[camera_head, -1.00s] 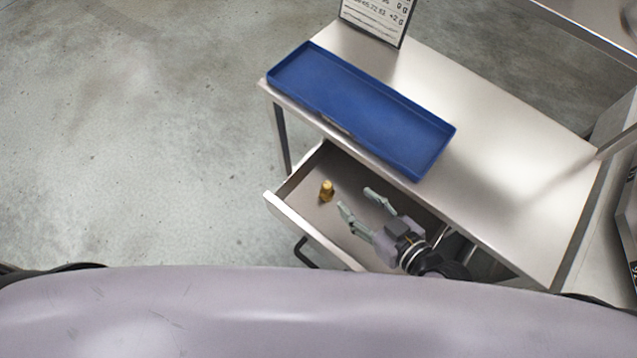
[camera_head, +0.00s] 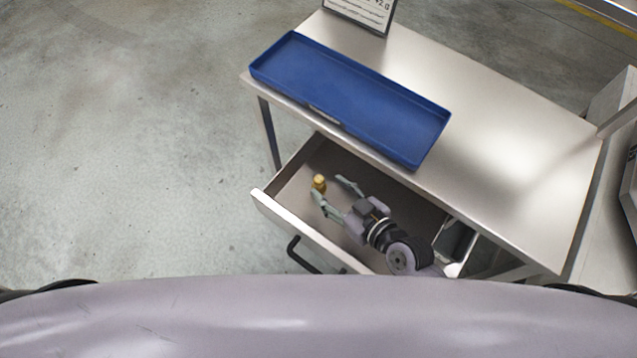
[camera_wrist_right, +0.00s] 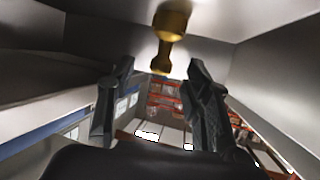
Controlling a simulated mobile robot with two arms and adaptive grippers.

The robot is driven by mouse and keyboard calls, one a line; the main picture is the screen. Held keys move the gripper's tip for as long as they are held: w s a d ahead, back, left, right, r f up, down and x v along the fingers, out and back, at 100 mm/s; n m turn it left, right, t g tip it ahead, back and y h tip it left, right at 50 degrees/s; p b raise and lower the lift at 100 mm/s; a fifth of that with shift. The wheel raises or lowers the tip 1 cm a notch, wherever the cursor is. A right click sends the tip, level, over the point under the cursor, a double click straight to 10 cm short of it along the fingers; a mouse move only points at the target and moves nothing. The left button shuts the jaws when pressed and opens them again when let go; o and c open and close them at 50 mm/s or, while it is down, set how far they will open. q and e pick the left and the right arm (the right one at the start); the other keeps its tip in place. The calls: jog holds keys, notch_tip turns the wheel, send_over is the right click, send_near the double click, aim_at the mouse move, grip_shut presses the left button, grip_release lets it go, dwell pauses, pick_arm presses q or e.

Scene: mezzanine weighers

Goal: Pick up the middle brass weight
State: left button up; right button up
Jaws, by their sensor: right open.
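A brass weight (camera_head: 319,182) stands in the open drawer, near its left end. It is the only weight I can make out there. My right gripper (camera_head: 328,187) is inside the drawer with its fingers open, pointing at the weight. The weight is at or just beyond the fingertips; I cannot tell if they touch. In the right wrist view, the weight (camera_wrist_right: 168,38) shows ahead of the two spread fingers (camera_wrist_right: 160,75), roughly centred between them, with nothing held. My left gripper is not in view.
The drawer front (camera_head: 290,228) with a black handle (camera_head: 298,256) borders the near side. The steel table (camera_head: 500,150) overhangs the drawer's far side. A blue tray (camera_head: 350,92) lies on the table, and a framed sign (camera_head: 362,12) stands behind it.

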aim_at(323, 184)
jog(key=x, duration=0.5)
jog(key=shift+w+a+r+p, duration=0.15)
jog(key=shift+a+p, duration=0.1)
jog(key=shift+p, duration=0.15)
jog(key=shift+c, duration=0.5)
grip_shut()
